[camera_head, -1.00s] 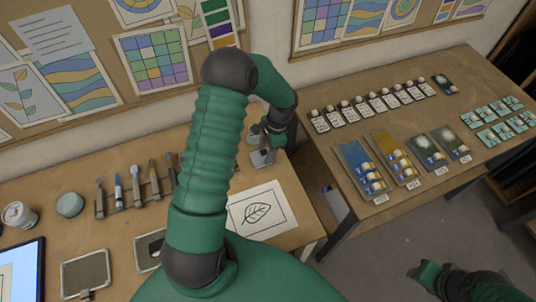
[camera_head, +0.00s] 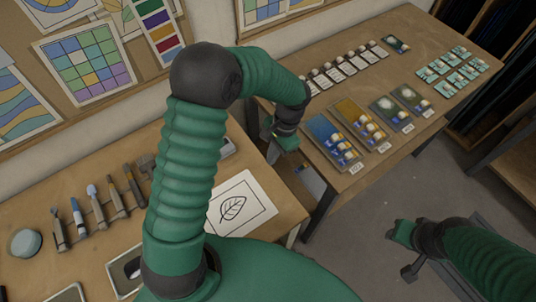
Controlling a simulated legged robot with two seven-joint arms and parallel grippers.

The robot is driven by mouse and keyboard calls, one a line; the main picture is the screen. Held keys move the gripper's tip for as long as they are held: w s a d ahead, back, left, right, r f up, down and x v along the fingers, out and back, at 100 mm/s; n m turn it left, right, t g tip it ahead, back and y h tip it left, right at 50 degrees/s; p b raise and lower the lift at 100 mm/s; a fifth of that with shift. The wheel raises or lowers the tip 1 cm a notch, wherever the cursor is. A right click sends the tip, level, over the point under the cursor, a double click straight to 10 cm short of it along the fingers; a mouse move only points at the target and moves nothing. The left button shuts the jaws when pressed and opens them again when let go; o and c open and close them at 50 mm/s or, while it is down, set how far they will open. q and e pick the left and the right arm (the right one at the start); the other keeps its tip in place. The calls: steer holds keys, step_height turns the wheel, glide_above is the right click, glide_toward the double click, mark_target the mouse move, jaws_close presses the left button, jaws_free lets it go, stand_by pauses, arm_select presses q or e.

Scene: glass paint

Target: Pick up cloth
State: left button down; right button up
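I cannot pick out a cloth for certain in the head view. My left arm rises in front of me and bends over to the right. My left gripper (camera_head: 279,140) points down near the left front corner of the right table (camera_head: 345,183), beside a blue panel (camera_head: 327,133). Its fingers are small and partly hidden, and I cannot tell whether they hold anything. My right gripper (camera_head: 400,246) is low on the right over the grey floor, away from both tables. Its finger gap is unclear.
The left table (camera_head: 90,262) holds a row of brushes and tools (camera_head: 97,205), a round grey-green lid (camera_head: 25,243) and a leaf drawing (camera_head: 238,205). The right table carries small jars, panels and teal tiles (camera_head: 455,70). A gap separates the tables. Shelving stands at right.

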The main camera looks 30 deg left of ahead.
arm_select(q)
steer(key=c, duration=2.1)
jaws_free()
steer(key=shift+a, duration=0.4)
steer(key=o, duration=1)
steer(key=shift+d, duration=0.6)
steer(key=o, duration=0.5)
steer(key=shift+d, duration=0.1)
steer(key=shift+c, duration=0.2)
steer(key=shift+o, duration=1)
steer(key=shift+a, duration=0.55)
steer(key=v, duration=1.6)
steer(key=shift+b, duration=0.35)
steer(key=shift+o, duration=1)
steer(key=shift+w+r, duration=0.15)
steer(key=shift+r, duration=0.2)
